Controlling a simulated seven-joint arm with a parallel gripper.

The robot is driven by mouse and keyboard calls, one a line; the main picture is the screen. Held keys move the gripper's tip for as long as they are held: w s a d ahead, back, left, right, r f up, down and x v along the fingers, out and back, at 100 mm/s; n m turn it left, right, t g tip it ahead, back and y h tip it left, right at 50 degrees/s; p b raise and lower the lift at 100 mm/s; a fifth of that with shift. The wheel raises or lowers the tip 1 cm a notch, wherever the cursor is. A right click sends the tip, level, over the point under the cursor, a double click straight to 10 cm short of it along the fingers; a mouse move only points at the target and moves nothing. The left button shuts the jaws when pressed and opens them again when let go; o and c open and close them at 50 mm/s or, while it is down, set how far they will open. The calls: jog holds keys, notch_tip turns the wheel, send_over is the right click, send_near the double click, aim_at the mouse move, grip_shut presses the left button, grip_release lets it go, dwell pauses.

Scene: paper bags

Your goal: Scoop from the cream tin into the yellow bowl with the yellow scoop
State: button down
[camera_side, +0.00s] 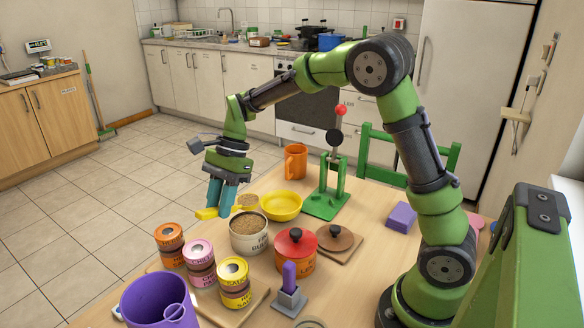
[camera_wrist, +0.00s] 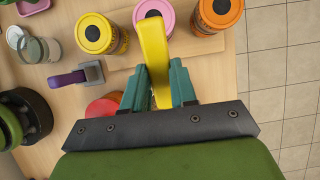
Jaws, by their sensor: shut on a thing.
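My gripper (camera_side: 220,204) is shut on the yellow scoop (camera_side: 207,214). The scoop's handle also shows between the fingers in the wrist view (camera_wrist: 154,48). In the side view the scoop's head holds a brown grainy heap and appears just above the far rim of the cream tin (camera_side: 250,246); the exact height gap is hard to tell. The tin stands upright, filled with brown grains, with dark lettering partly readable. The yellow bowl (camera_side: 281,208) stands right of the scoop's head, behind the tin, and looks empty. The wrist view shows neither tin nor bowl clearly.
A red-lidded orange pot (camera_side: 295,255) stands right of the tin. An orange mug (camera_side: 296,161) and a green lever stand (camera_side: 326,203) are behind the bowl.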

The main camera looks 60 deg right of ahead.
jog(key=w+d+m+t+h, duration=0.1)
jog(key=w+d+m, duration=0.2)
jog(key=d, duration=0.4)
jog(key=w+d+m+t+h, duration=0.1)
jog(key=w+d+m+t, duration=0.1)
jog(key=d+m, duration=0.3)
jog(key=w+d+m+t+h, duration=0.1)
jog(key=w+d+m, duration=0.3)
jog(key=d, duration=0.6)
jog(key=shift+d+r+m+t+h, duration=0.35)
jog(key=shift+r+m+t+h, duration=0.1)
jog(key=shift+m, duration=0.15)
jog(key=a+h, duration=0.1)
jog(key=f+n+t+h, duration=0.1)
jog(key=h, duration=0.1)
jog(key=shift+s+a+f+t, duration=0.25)
jog(key=shift+s+a+f, duration=0.05)
jog(key=shift+a, duration=0.05)
